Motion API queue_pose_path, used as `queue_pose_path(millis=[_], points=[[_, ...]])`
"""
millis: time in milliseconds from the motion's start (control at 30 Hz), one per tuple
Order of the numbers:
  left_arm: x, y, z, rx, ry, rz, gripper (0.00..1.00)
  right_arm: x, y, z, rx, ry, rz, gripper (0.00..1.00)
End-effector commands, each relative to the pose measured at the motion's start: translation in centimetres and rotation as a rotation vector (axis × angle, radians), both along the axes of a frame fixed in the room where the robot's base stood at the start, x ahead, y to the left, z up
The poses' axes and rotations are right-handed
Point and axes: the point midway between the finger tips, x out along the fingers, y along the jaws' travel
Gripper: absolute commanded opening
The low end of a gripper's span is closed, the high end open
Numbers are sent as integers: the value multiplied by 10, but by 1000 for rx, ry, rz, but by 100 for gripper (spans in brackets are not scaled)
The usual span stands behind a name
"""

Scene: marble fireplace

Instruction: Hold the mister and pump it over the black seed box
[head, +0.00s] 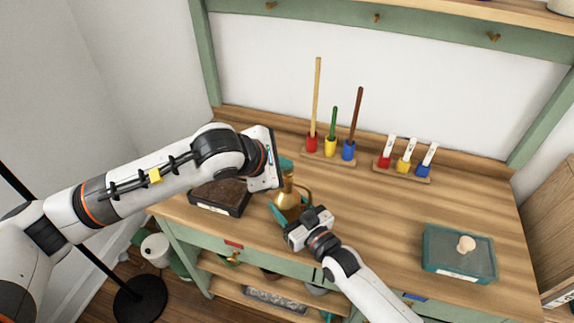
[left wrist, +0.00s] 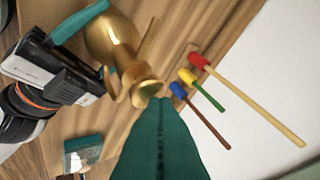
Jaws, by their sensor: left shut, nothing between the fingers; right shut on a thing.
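The mister (head: 286,192) is a brass, round-bodied can with a handle, in the middle of the head view just right of the black seed box (head: 234,207). My right gripper (head: 290,212) is shut on the mister from the front. In the left wrist view the mister (left wrist: 112,42) shows its round body and its narrow top close to the tip of my left gripper (left wrist: 158,100). My left gripper (head: 285,164) is shut and empty at the mister's top; whether it touches is unclear. The box holds dark soil and is partly hidden by my left arm.
A stand with red, yellow and blue-headed tools (head: 328,157) and a rack of small coloured markers (head: 402,172) stand at the back. A teal-edged box with a pale knob (head: 458,254) sits at the right. The wooden bench (head: 380,215) is clear between.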

Motion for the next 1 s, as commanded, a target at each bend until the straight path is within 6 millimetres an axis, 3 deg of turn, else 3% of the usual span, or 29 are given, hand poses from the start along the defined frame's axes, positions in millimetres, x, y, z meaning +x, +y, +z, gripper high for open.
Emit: queue_pose_path(millis=[633,1000], points=[[0,1,-5,2,1,1,0,0,0,0,0,0,0,24],[1,0,13,1,-1,1,0,0,0,0,0,0,0,24]])
